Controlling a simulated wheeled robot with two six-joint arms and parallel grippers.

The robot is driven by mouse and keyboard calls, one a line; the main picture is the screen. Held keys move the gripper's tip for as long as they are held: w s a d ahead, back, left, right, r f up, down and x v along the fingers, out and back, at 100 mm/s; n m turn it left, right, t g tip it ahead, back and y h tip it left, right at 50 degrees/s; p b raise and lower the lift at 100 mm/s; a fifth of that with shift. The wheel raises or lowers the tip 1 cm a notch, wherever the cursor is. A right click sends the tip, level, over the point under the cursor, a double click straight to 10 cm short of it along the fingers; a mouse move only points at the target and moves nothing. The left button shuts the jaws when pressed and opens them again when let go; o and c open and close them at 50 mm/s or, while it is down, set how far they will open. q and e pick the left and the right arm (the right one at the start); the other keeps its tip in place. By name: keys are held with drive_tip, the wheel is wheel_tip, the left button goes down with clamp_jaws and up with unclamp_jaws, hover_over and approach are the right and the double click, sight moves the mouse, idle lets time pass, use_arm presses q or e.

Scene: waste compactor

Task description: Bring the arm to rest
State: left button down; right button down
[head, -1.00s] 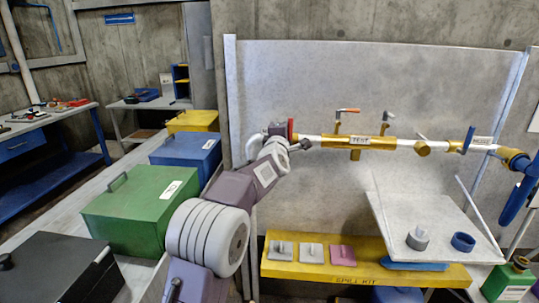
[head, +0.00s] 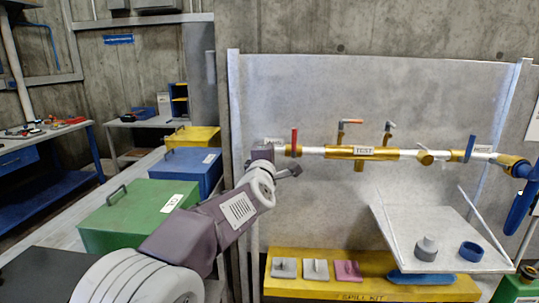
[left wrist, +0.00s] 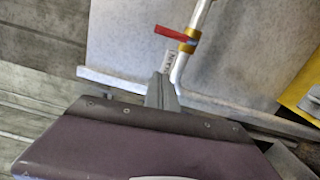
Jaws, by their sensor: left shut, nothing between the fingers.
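My left arm rises from the lower left of the head view, beside the green bin. Its small left gripper (head: 292,170) is just below the left end of the pipe (head: 310,150), in front of the grey panel. In the left wrist view its narrow fingers (left wrist: 162,92) are together and hold nothing. Past them are a white tag, the pipe and a red lever (left wrist: 174,33) on a yellow fitting. The red lever also shows upright in the head view (head: 294,141). I cannot tell whether the gripper touches anything. My right gripper is not in view.
Green (head: 130,212), blue (head: 188,165) and yellow (head: 193,136) bins line the bench on the left. A yellow spill kit shelf (head: 400,287) and a grey tray (head: 450,262) with a grey and a blue part stand at the right. The panel (head: 300,90) is bare above the pipe.

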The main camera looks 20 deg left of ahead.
use_arm(q)
drive_tip(key=shift+w+d, duration=0.1)
drive_tip(key=shift+d, duration=0.05)
drive_tip(key=s+d+f+m+g+h+p, duration=0.2)
drive_tip(key=s+d+f+m+g+p, duration=0.25)
drive_tip(key=f, duration=0.45)
drive_tip(key=s+d+f+m+g+h+p, duration=0.1)
drive_tip(key=s+f+m+g+h+p, duration=0.1)
drive_tip(key=s+f+m+g+p, duration=0.4)
drive_tip(key=s+f+m+g, duration=0.3)
drive_tip(key=s+f+m, duration=0.2)
drive_tip(key=s, duration=0.6)
drive_tip(key=s+f+m+g, duration=0.3)
drive_tip(key=s+f+m, duration=0.2)
drive_tip(key=s+f, duration=0.5)
drive_tip(key=shift+s+f+b, duration=0.2)
drive_tip(key=shift+s+b, duration=0.1)
drive_tip(key=shift+s, duration=0.2)
drive_tip(key=shift+m, duration=0.25)
